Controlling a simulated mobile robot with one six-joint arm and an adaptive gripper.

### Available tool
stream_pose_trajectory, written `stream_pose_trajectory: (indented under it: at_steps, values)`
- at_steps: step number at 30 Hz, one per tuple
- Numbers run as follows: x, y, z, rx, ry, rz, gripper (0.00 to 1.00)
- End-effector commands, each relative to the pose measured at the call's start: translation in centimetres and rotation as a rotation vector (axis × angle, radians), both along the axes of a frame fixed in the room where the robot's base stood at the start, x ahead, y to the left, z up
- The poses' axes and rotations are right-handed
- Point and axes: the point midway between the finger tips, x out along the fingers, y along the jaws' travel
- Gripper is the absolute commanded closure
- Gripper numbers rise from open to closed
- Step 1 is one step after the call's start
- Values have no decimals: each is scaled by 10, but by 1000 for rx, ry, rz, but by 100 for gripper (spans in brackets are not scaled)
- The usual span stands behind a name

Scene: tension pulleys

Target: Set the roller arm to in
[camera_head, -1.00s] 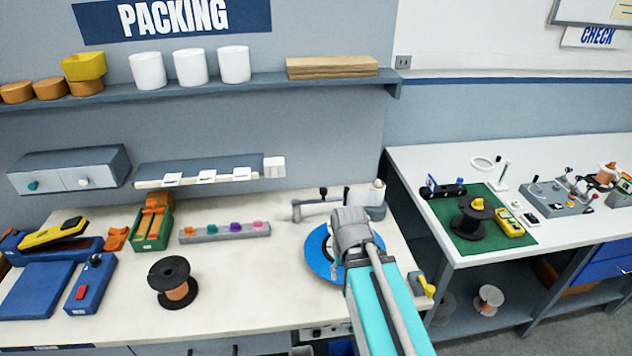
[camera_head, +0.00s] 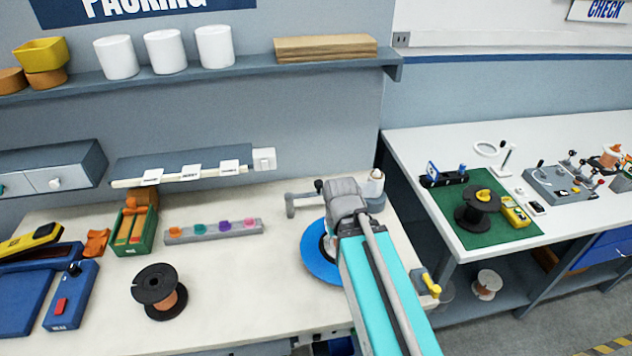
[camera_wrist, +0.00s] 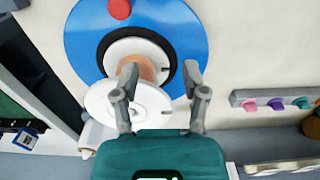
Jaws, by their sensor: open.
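A grey arm with a round end (camera_head: 291,204) and a black knob (camera_head: 319,186) shows behind my gripper in the head view. It looks like the roller arm, but its in or out setting cannot be read. My gripper (camera_wrist: 160,70) is open, its two fingers apart with nothing clearly held. In the wrist view it is over a blue disc (camera_wrist: 190,38) and a white-flanged spool (camera_wrist: 110,98) with copper-coloured winding. The blue disc also shows in the head view (camera_head: 315,262), partly hidden by my arm. My arm covers much of the device.
A black spool (camera_head: 155,283) stands on the white bench at left. A grey strip (camera_head: 200,232) with coloured pieces lies behind it. A low shelf (camera_head: 190,168) hangs above. A second bench (camera_head: 400,150) at right holds other devices. The bench middle is mostly clear.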

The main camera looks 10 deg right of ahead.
Motion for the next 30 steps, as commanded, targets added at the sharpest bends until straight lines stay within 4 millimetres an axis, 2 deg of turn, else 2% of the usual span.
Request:
stream_pose_trajectory:
  at_steps: [5,8,11,14,17,20,30]
  values:
    - [0,0,0,0,0,0,41]
    - [2,0,1,0,0,-3,22]
    - [10,0,4,0,0,-18,21]
    - [26,0,11,0,0,-54,21]
    - [52,-6,20,0,0,-119,21]
    - [86,-6,33,0,0,-202,21]
    - [222,-5,82,1,-1,-565,21]
